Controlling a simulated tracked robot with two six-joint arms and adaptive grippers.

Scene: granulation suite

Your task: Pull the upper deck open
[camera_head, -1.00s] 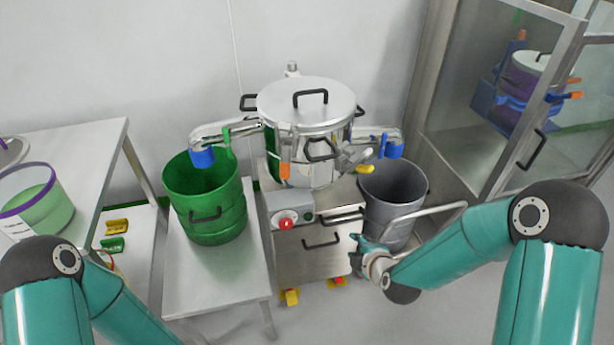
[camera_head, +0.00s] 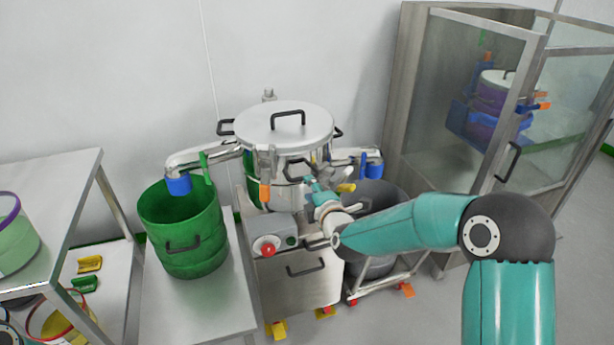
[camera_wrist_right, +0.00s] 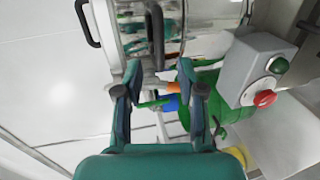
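The steel sifter stands against the wall with a round lid (camera_head: 285,122) on top. The upper deck (camera_head: 292,165) is the shiny drum below the lid, and a black handle (camera_head: 323,170) stands out at its front right. In the right wrist view this black handle (camera_wrist_right: 155,35) is upright, just beyond and between the fingertips. My right gripper (camera_head: 313,186) is at the front right of the drum, just below the handle. In the right wrist view my right gripper (camera_wrist_right: 159,72) is open with nothing between its fingers.
A green bucket (camera_head: 185,235) stands on a bench at the left, under a spout. A grey bin (camera_head: 375,205) is partly behind my right arm. A control box (camera_head: 270,235) with a red button is below the drum. A glass cabinet (camera_head: 465,110) stands at the right.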

